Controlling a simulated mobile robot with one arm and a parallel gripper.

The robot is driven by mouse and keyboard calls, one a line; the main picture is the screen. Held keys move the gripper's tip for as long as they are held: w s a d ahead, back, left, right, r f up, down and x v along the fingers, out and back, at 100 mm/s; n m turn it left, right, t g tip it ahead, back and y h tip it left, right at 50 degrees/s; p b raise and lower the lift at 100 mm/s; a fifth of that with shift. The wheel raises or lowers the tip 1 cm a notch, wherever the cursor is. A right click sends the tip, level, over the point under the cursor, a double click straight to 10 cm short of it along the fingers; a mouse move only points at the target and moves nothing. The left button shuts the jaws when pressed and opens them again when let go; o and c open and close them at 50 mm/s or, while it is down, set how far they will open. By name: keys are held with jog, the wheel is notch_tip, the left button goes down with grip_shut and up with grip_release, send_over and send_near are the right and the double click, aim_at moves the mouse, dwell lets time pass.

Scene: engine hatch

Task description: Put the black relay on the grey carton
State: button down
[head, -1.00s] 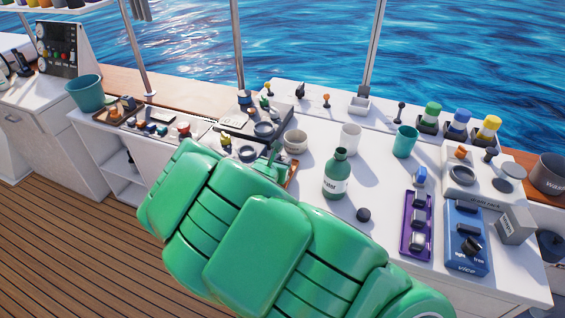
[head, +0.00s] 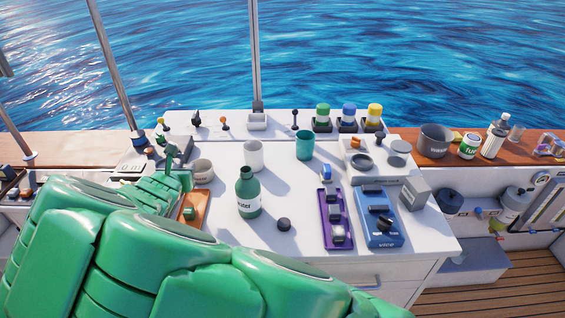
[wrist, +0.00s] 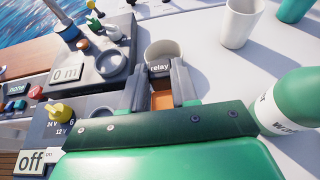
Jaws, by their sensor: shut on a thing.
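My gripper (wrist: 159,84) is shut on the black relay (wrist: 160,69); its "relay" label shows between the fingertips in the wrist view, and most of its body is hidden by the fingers. In the head view my gripper (head: 179,160) is at the left of the white counter, and the relay cannot be made out there. The grey carton (head: 415,192) stands at the right end of the counter, beside the blue block, well apart from my gripper. Its top looks bare.
A pale bowl (head: 202,171), a white cup (head: 253,155), a teal cup (head: 305,146) and a green bottle (head: 248,193) stand between my gripper and the carton. A black knob (head: 284,224), a purple switch strip (head: 335,218) and a blue switch block (head: 378,217) lie nearer the front.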

jog(key=w+d+r+m+g+h, duration=0.1)
jog(key=w+d+r+m+h, duration=0.15)
jog(key=d, duration=0.85)
jog(key=w+d+r+m+g+h, duration=0.1)
jog(key=d+r+m+g+h, duration=0.2)
jog(key=d, duration=0.8)
jog(key=w+d+r+m+h, duration=0.1)
jog(key=d+r+m+h, duration=0.25)
jog(key=d, duration=0.75)
jog(key=s+d+r+m+g+h, duration=0.1)
jog(key=s+d+m+g+h, duration=0.15)
jog(key=s+d, duration=0.5)
jog(key=s+d+r+m+g+h, duration=0.1)
jog(key=s+d+m+g, duration=0.3)
jog(key=d, duration=0.7)
jog(key=s+d+m+g+h, duration=0.1)
jog(key=s+d+m+g, duration=0.2)
jog(key=s+d, duration=0.45)
send_over(411, 184)
jog(key=shift+n, duration=0.25)
jog(key=shift+w+f, duration=0.15)
jog(key=shift+f, duration=6.2)
jog(key=c, duration=0.9)
grip_release()
jog(key=shift+f, duration=0.15)
